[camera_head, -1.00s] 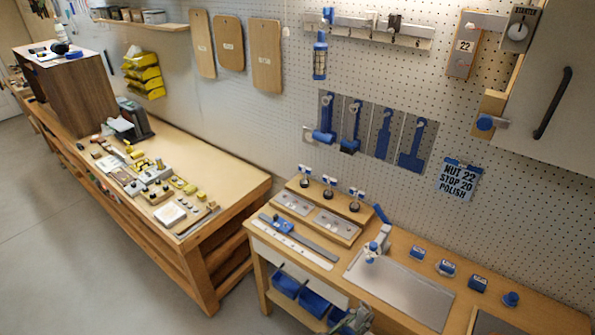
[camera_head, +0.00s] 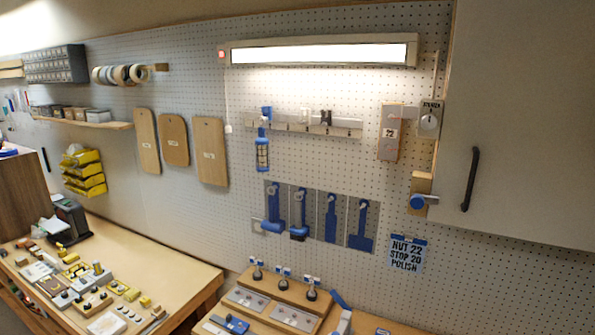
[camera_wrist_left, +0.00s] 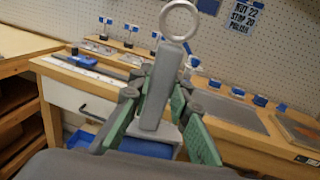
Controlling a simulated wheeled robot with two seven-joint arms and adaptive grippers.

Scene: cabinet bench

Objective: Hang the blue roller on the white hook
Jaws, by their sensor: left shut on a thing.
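My left gripper (camera_wrist_left: 165,88) is in the left wrist view, its green-padded fingers shut on a grey handle with a pale ring at its top end. The handle stands nearly upright. A blue part (camera_wrist_left: 146,148) shows below it; I take this for the blue roller, though the fingers partly hide it and a blue bin may lie behind. In the head view a rail on the pegboard carries the white hook (camera_head: 305,116), which looks empty, between a blue hook and a black hook (camera_head: 326,118). Neither gripper shows in the head view.
A blue tool (camera_head: 262,152) hangs from the rail's blue hook. Blue tools (camera_head: 299,226) hang on grey panels below. A cabinet (camera_head: 535,120) juts out at right, a lamp (camera_head: 320,54) above. The workbench (camera_wrist_left: 265,148) lies below.

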